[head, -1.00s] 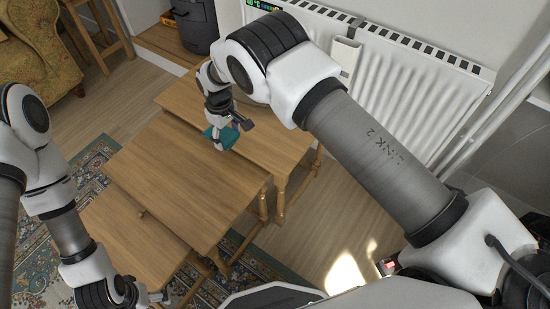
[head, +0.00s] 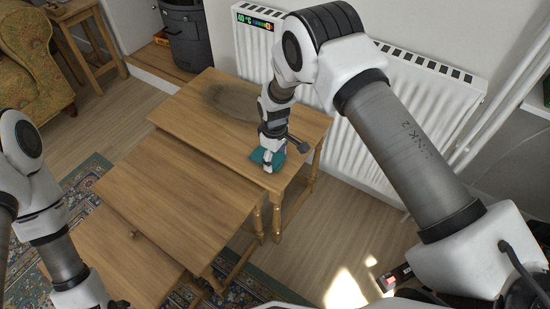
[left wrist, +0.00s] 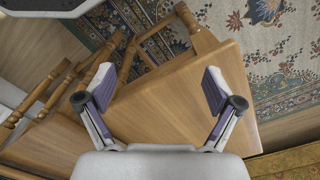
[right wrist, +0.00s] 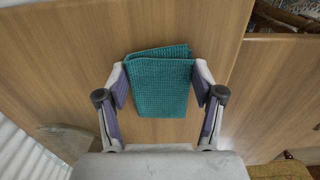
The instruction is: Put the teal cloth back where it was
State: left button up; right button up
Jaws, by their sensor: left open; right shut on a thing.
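The teal cloth (head: 263,156) is a small folded piece at the front right end of the tallest wooden table (head: 200,128). My right gripper (head: 270,160) points down there and is shut on it. In the right wrist view the folded cloth (right wrist: 160,82) sits between both fingers (right wrist: 160,90), over bare wood. Whether it touches the tabletop is hard to tell. My left gripper (left wrist: 152,92) is open and empty above a lower table (left wrist: 175,105).
A dark, roundish patch (head: 232,101) marks the tall table's back. Lower nested tables (head: 175,195) stand in front. A white radiator (head: 385,120) is close behind and right. A patterned armchair (head: 32,60) and a black stove (head: 187,35) stand at the back left.

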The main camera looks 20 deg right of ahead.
aim_at(275, 159)
jog(key=shift+r, duration=0.1)
jog(key=o, duration=1.1)
notch_tip(275, 159, up, 12)
jog(key=p, duration=0.3)
jog(key=s+d+f+m, duration=0.2)
jog(key=s+d+f, duration=0.1)
jog(key=s+f, duration=0.5)
jog(key=s+d+f+m, duration=0.2)
jog(key=s+f, duration=0.4)
jog(key=s, duration=0.4)
jog(key=s+m, duration=0.1)
jog(key=s, duration=0.4)
jog(key=s+m, duration=0.1)
jog(key=s, duration=0.4)
jog(key=s+d+f+m, duration=0.1)
jog(key=s+m, duration=0.1)
jog(key=s, duration=0.3)
jog(key=shift+s+d, duration=0.1)
jog(key=shift+s, duration=0.25)
